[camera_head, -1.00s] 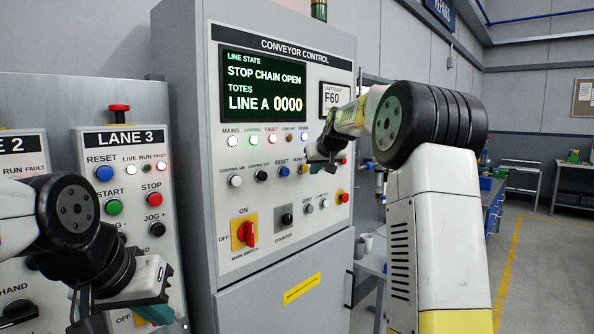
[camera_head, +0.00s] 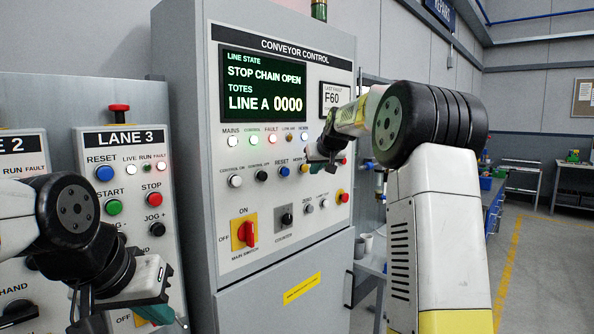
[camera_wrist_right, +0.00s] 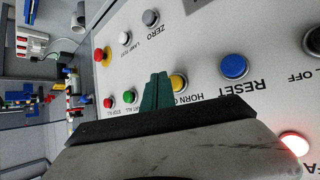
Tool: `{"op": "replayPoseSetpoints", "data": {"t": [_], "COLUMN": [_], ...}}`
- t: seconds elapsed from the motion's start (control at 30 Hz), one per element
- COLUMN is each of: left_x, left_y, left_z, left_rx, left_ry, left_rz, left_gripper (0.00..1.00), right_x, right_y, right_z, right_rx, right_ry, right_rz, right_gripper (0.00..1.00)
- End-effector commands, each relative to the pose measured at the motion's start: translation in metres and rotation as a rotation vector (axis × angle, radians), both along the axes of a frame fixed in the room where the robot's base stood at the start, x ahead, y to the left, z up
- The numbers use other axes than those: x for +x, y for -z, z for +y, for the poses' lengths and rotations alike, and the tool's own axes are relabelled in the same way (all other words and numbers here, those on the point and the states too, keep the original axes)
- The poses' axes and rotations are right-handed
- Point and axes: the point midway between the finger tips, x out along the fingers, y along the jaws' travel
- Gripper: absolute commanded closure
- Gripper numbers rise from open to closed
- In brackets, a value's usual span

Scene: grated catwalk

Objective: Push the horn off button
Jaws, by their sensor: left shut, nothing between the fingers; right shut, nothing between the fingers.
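The horn off button is a yellow round button (camera_wrist_right: 178,82) on the conveyor control panel, labelled "HORN O" with the rest of the label covered. In the head view the yellow button (camera_head: 303,169) sits right of the blue RESET button, just left of my right gripper. My right gripper (camera_head: 317,164) is shut and empty close in front of the panel. Its green fingers (camera_wrist_right: 155,92) lie beside the yellow button in the wrist view, over the gap towards a green button; contact cannot be told. My left gripper (camera_head: 160,293) is shut and empty, low before the LANE 3 panel.
The blue RESET button (camera_wrist_right: 233,66) is one neighbour; a green button (camera_wrist_right: 130,96) and a red button (camera_wrist_right: 108,103) lie on the other side. The red main switch (camera_head: 245,233) is lower on the conveyor cabinet. The LANE 3 panel (camera_head: 128,166) stands left.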

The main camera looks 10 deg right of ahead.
Motion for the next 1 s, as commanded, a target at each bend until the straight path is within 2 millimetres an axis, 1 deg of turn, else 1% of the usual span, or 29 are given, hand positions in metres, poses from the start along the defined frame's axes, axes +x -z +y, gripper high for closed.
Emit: {"op": "replayPoseSetpoints", "data": {"t": [0.57,1.0], "left_x": [0.0,0.0], "left_y": [0.0,0.0], "left_z": [0.0,0.0], "left_rx": [0.0,0.0], "left_ry": [0.0,0.0], "left_rz": [0.0,0.0], "left_gripper": [1.0,1.0], "right_x": [0.0001,0.0066], "right_y": [0.0,-0.0001], "right_z": [0.0001,0.0052], "right_rx": [0.0,0.0], "right_ry": [0.0,0.0], "right_rz": [0.0,0.001], "right_gripper": [1.0,1.0]}}
